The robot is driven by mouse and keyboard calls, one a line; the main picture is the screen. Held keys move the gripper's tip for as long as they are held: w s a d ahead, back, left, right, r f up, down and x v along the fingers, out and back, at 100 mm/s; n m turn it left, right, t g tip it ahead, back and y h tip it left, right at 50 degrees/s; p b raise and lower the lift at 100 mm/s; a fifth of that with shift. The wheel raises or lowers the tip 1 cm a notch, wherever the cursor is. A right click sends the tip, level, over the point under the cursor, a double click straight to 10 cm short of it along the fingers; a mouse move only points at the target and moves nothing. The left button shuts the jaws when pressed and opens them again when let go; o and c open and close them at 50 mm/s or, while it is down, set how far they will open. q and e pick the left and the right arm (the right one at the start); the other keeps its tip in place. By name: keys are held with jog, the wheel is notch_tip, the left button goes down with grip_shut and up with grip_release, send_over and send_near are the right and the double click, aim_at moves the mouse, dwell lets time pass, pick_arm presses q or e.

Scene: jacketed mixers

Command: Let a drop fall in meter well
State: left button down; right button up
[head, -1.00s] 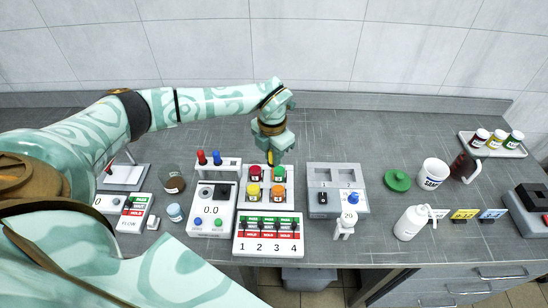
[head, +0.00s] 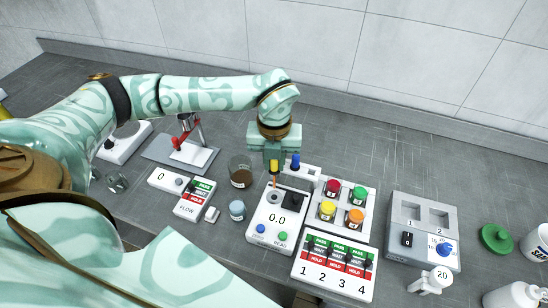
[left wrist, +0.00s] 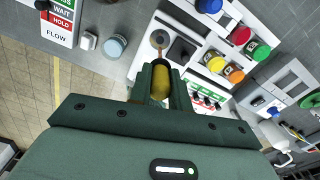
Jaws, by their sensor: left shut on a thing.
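My left gripper (head: 274,158) is shut on a dropper with a yellow bulb (head: 274,167), held upright with its brownish tip pointing down. The tip is over the round well (head: 273,197) of the white meter (head: 262,232), whose display reads 0.0. I cannot tell whether the tip touches the well. In the left wrist view the yellow bulb (left wrist: 160,82) sits between the fingers of the gripper (left wrist: 160,75), with the tip at the well. No falling drop shows. My right gripper is not in view.
Right of the meter is a rack of colour-lidded jars (head: 345,203) above a PASS/WAIT/HOLD panel (head: 333,265).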

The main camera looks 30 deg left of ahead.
pick_arm(q)
jog(key=shift+a+f+b, duration=0.1)
jog(key=shift+f+b, duration=0.25)
jog(key=shift+f, duration=0.15)
jog(key=shift+f+b, duration=0.55)
jog(key=shift+f, duration=0.05)
jog(key=shift+f+b, duration=0.85)
jog(key=shift+f, duration=0.4)
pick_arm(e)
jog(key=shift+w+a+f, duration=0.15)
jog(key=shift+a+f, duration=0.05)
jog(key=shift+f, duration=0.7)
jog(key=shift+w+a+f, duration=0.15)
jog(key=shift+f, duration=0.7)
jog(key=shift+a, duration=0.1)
